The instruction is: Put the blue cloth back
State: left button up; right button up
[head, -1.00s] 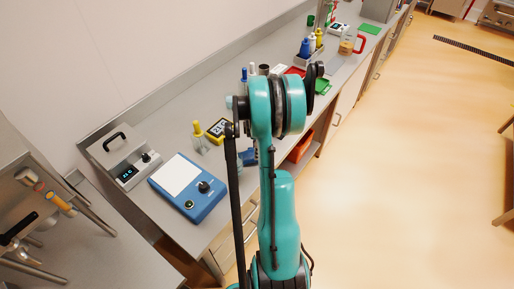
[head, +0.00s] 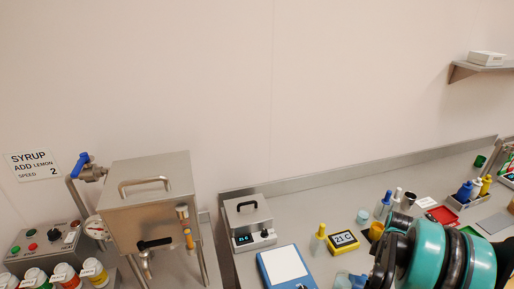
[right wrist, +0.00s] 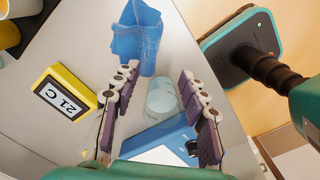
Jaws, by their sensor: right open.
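The blue cloth (right wrist: 137,40) stands crumpled on the grey counter at the top of the right wrist view. In the head view a bit of blue (head: 358,282) at the bottom edge, partly cut off, looks like it. My right gripper (right wrist: 159,74) is open and empty, with its fingers pointing toward the cloth. The left fingertips overlap the cloth's lower edge in the picture; I cannot tell whether they touch it. A clear beaker (right wrist: 162,99) shows between the fingers. My left gripper is not in view.
A yellow 21 C display (right wrist: 66,93) lies left of the fingers. A blue scale (head: 285,266) and a small grey heater (head: 248,222) stand on the counter. The steel hopper (head: 150,190) stands at the left. Bottles and a red tray (head: 442,215) are farther right.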

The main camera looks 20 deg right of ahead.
jog(key=w+a+r+m+t+h+b, duration=0.1)
jog(key=w+a+r+m+b, duration=0.2)
jog(key=a, duration=0.6)
jog(key=w+a+t+b, duration=0.2)
jog(key=w+a+b, duration=0.15)
jog(key=a, duration=0.45)
jog(key=s+a+f+m+t+b, duration=0.1)
jog(key=a+b, duration=0.1)
jog(key=a, duration=0.4)
jog(key=s+a+f+m+t+b, duration=0.1)
jog(key=s+a+m+b, duration=0.1)
jog(key=a, duration=0.5)
jog(key=s+a+f+m+t+y+b, duration=0.1)
jog(key=a+t+b, duration=0.1)
jog(key=a+b, duration=0.2)
jog(key=a, duration=0.3)
jog(key=shift+s+m, duration=0.2)
jog(key=shift+m, duration=0.1)
